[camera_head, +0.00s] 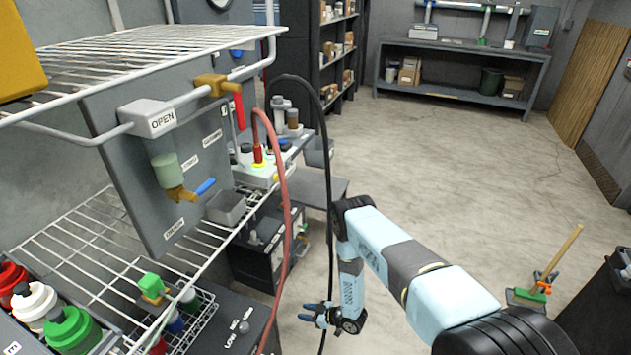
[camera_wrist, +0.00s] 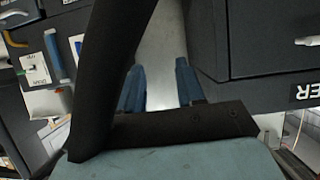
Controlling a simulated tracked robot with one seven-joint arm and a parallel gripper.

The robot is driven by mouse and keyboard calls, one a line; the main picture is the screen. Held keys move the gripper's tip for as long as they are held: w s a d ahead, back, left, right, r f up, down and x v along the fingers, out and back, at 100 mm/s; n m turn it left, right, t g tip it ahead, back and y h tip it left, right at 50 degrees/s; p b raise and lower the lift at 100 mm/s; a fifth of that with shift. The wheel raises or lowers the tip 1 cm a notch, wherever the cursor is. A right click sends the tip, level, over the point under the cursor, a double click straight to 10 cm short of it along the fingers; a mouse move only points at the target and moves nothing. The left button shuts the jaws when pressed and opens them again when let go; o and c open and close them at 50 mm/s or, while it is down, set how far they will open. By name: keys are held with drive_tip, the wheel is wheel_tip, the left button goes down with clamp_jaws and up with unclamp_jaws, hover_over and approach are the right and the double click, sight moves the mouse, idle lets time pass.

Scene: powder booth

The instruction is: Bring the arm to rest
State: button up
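My arm reaches from the lower right of the head view and bends down. My gripper (camera_head: 312,314) hangs low at its end, left of the elbow, beside a dark hose. In the wrist view the two blue fingers of my gripper (camera_wrist: 160,85) stand apart, with only pale floor visible between them. The gripper is open and holds nothing that I can see.
A wire rack (camera_head: 95,240) with bottles stands at left, next to a grey panel with valves (camera_head: 150,185). A red hose (camera_head: 283,215) and a black hose (camera_head: 328,160) hang close to my arm. A broom (camera_head: 560,255) stands at right. Open floor (camera_head: 450,170) lies beyond.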

drive_tip(key=w+d+r+m+t+h, duration=0.1)
drive_tip(key=w+d+r+h, duration=0.1)
drive_tip(key=w+r, duration=1)
drive_tip(key=w+d+r+m+t+h, duration=0.1)
drive_tip(key=w+d+r+h, duration=0.2)
drive_tip(key=w+r, duration=0.9)
drive_tip(key=d+r+m+t+h, duration=0.15)
drive_tip(key=d+r, duration=0.35)
drive_tip(key=r, duration=1.1)
drive_tip(key=d+r+m+h, duration=0.25)
drive_tip(key=d+r, duration=0.25)
drive_tip(key=r, duration=1.1)
drive_tip(key=s+d+r+m+h, duration=0.1)
drive_tip(key=s+d+r, duration=0.2)
drive_tip(key=s+r, duration=0.4)
drive_tip(key=s+d+r+m+g+h, duration=0.1)
drive_tip(key=s+d+r+m, duration=0.15)
drive_tip(key=s+r, duration=0.45)
drive_tip(key=s+d+r+h, duration=0.1)
drive_tip(key=s+d+r, duration=0.35)
drive_tip(key=r, duration=0.55)
drive_tip(key=s+d+r+m+g, duration=0.1)
drive_tip(key=s+r+m, duration=0.1)
drive_tip(key=s, duration=1.3)
drive_tip(key=s+r+m+g, duration=0.1)
drive_tip(key=s+r+m, duration=0.1)
drive_tip(key=s, duration=1.3)
drive_tip(key=shift+d+r, duration=0.4)
drive_tip(key=shift+r, duration=0.4)
